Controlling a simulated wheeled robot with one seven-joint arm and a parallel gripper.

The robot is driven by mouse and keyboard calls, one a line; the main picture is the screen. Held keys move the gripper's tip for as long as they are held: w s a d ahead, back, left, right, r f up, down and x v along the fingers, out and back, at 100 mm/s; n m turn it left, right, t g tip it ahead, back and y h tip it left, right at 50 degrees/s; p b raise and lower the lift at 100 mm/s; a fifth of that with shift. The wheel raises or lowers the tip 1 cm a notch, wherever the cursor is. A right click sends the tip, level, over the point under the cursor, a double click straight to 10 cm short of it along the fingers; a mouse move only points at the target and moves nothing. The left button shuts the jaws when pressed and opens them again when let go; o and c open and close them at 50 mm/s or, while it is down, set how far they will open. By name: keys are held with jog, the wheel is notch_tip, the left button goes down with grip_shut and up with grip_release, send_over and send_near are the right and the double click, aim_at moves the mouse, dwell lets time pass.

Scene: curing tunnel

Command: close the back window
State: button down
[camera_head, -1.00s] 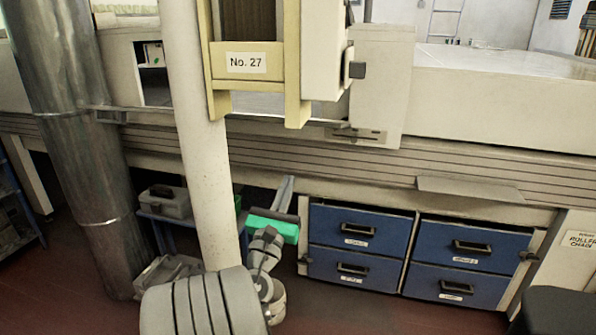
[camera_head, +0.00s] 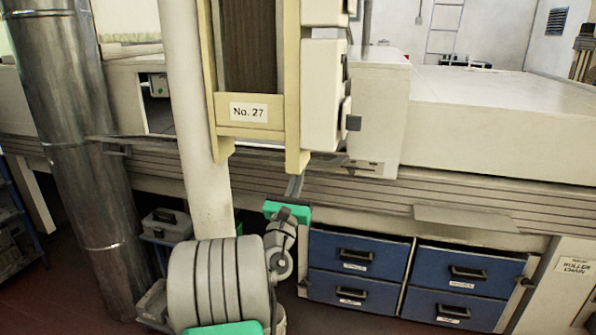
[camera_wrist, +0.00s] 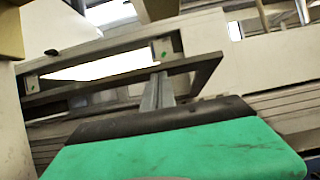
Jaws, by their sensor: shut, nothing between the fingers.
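My gripper (camera_head: 295,186) is low in front of the machine's ribbed front edge, below the cream frame labelled No. 27 (camera_head: 248,112). In the wrist view its grey fingers (camera_wrist: 158,92) are together and empty, pointing at the machine. Ahead of them is a wide, bright opening (camera_wrist: 100,65) in the cream wall, with a dark rail (camera_wrist: 125,78) below it and small green marks at its ends. In the head view a dark opening (camera_head: 158,112) shows left of the white post, partly hidden by it. I cannot tell which part is the back window; no contact is clear.
The white post (camera_head: 190,130) and a metal duct (camera_head: 80,150) stand at left. Blue drawers (camera_head: 358,265) sit below the machine at right, under a jutting grey plate (camera_head: 470,217). A grey toolbox (camera_head: 168,224) is at lower left. Red floor shows in front.

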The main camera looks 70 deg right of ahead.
dwell(0.3)
jog(key=shift+y, duration=0.8)
jog(key=r+p, duration=0.2)
jog(key=p, duration=0.3)
jog(key=d+r+p, duration=0.1)
jog(key=r+p, duration=0.1)
jog(key=p, duration=0.3)
jog(key=shift+f, duration=0.1)
